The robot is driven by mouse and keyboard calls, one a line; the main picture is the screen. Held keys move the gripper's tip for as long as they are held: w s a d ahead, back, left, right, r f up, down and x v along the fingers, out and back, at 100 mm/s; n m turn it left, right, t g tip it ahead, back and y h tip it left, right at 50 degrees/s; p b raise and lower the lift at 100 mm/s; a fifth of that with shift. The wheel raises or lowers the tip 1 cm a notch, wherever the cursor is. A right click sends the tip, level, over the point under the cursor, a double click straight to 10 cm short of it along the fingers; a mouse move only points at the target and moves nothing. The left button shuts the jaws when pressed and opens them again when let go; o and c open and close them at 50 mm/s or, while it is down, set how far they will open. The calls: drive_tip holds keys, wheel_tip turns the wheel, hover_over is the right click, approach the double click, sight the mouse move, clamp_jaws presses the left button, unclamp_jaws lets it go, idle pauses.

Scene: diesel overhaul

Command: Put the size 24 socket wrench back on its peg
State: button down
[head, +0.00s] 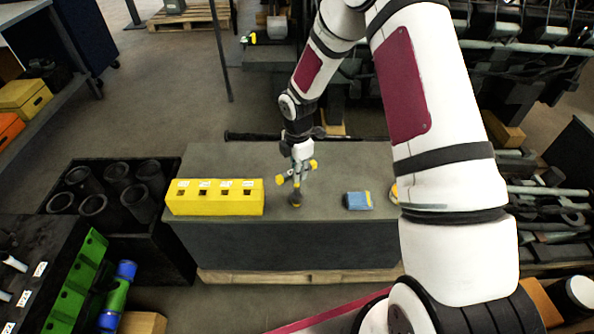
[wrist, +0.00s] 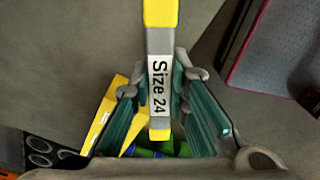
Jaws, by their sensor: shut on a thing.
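The size 24 socket wrench (wrist: 160,88) is a grey bar with yellow ends and a white "Size 24" label. It lies between the two fingers of my gripper (wrist: 172,100), which is shut on it. In the head view my gripper (head: 297,172) holds the wrench (head: 313,165) over the grey bench, right of a yellow block. A yellow-and-dark tip (head: 296,198) shows below the fingers. Whether it touches the bench top is unclear. A black panel (head: 45,248) at lower left carries white pegs or rods with white labels, too small to read. I cannot tell which peg is size 24's.
The yellow block (head: 215,205) has several labelled square holes. A blue box (head: 357,201) lies on the grey bench (head: 240,160). Left are a crate of black cylinders (head: 92,205), a green rack (head: 75,285) and a blue-and-green object (head: 117,297). Bench room is free around my gripper.

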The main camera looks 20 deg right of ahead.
drive_tip(key=shift+f, duration=0.15)
drive_tip(key=shift+f+b, duration=0.65)
drive_tip(key=shift+f, duration=0.4)
drive_tip(key=c, duration=0.9)
unclamp_jaws()
drive_tip(key=shift+r+p, duration=2)
drive_tip(key=shift+r, duration=2.55)
